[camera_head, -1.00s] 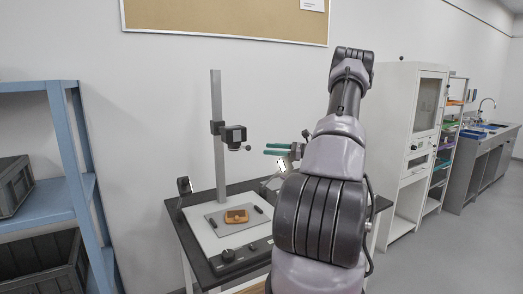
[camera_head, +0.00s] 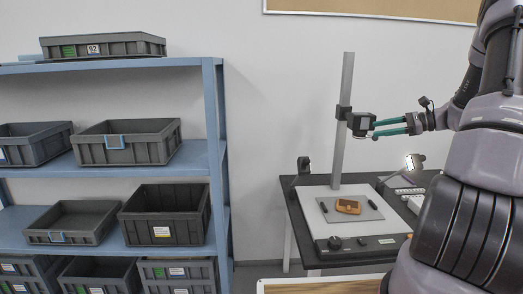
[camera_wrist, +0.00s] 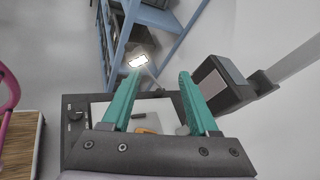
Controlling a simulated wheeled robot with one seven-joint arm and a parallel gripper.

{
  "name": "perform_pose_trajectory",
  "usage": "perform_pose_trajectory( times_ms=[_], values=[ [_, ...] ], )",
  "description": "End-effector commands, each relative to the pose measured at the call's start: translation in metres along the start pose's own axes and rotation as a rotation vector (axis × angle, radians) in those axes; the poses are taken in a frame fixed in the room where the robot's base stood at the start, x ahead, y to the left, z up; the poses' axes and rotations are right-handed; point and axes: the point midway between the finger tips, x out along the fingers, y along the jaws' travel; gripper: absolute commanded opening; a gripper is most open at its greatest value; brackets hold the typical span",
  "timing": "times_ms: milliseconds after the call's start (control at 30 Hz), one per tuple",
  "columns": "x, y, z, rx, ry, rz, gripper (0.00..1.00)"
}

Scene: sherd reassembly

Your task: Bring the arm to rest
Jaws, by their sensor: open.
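My gripper (camera_head: 389,128) has two green fingers, parted and empty. In the head view it is at the right, above the copy stand's table and close beside the camera head (camera_head: 359,122) on the stand's column; whether they touch I cannot tell. My arm fills the right side of that view. In the wrist view my gripper (camera_wrist: 158,98) points over the table, with the stand's camera head (camera_wrist: 222,84) just right of the fingers. An orange-brown sherd piece (camera_head: 348,206) lies on the grey plate below, partly hidden in the wrist view.
The stand's column (camera_head: 342,120) rises beside my gripper. Small lamps (camera_head: 304,165) flank the table (camera_head: 318,251). Blue shelving (camera_head: 216,130) with several grey crates (camera_head: 128,142) stands at the left. A wooden surface (camera_head: 320,286) shows at the bottom edge.

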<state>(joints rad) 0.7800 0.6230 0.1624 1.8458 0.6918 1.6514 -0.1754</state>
Motion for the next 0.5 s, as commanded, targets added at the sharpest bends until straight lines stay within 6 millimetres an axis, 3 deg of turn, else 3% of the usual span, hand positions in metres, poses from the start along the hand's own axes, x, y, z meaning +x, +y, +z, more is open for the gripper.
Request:
perform_pose_trajectory(
  times_ms=[33, 200, 500],
  values=[
    [0.012, 0.011, 0.027, -0.064, 0.048, 0.064, 0.60],
    [0.038, 0.056, 0.093, -0.266, 0.208, 0.254, 0.60],
    [0.045, 0.143, 0.183, -0.675, 0.469, 0.488, 0.60]
  ],
)
